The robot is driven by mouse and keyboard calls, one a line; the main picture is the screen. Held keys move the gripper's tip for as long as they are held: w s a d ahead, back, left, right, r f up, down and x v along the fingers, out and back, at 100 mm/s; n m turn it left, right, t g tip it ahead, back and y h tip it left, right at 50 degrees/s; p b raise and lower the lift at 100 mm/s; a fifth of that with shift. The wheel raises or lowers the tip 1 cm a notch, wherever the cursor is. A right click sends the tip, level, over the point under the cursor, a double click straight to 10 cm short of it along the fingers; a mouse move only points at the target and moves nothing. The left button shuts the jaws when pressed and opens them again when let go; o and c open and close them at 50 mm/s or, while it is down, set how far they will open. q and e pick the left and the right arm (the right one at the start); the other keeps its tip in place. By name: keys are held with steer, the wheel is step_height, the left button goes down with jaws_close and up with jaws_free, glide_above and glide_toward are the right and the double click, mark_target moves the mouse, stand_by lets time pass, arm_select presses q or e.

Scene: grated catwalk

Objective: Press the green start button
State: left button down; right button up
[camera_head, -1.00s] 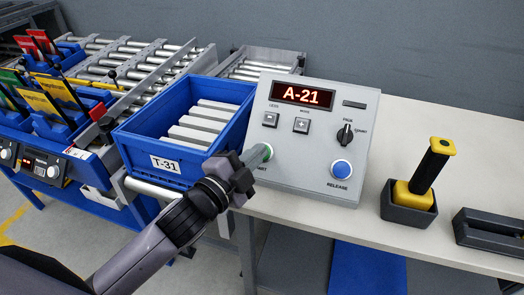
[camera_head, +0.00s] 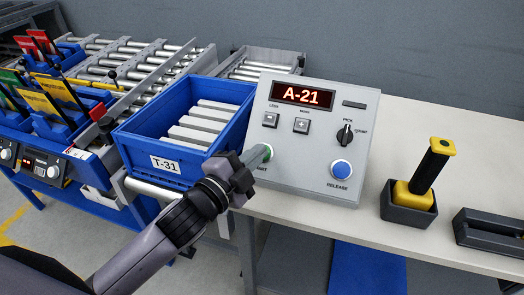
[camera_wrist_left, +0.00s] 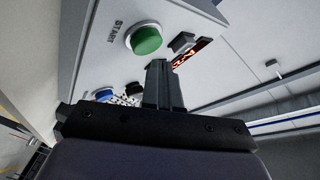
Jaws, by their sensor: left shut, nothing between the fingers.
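The grey control box (camera_head: 312,180) stands tilted on the bench with a red-lit display reading A-21. In the left wrist view the green button (camera_wrist_left: 146,39) shows whole, next to the word START. My left gripper (camera_wrist_left: 159,63) is shut and empty, its tips close to the panel and just beside the button in that picture. I cannot tell whether they touch anything. My right gripper is not in view.
A blue RELEASE button (camera_head: 341,169) and a dark selector knob (camera_head: 345,133) share the panel. A blue tote (camera_head: 150,140) marked T-31 stands left of the box. A black-and-yellow handled tool (camera_head: 430,170) stands to the right on the bench (camera_head: 440,118).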

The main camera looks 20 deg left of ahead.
arm_select(q)
steer(key=shift+w, duration=0.1)
stand_by(0.5)
steer(key=shift+w+f, duration=0.2)
steer(key=shift+f, duration=0.1)
steer(key=shift+w+f+b, duration=0.4)
steer(key=shift+w+f, duration=0.2)
steer(key=shift+f, duration=0.05)
stand_by(1.0)
stand_by(0.4)
steer(key=shift+s+r+p, duration=0.9)
steer(key=shift+p, duration=0.15)
steer(key=s+r+p, duration=0.3)
steer(key=shift+s+a+r, duration=0.1)
steer(key=shift+s+r, duration=0.15)
steer(key=shift+r, duration=0.05)
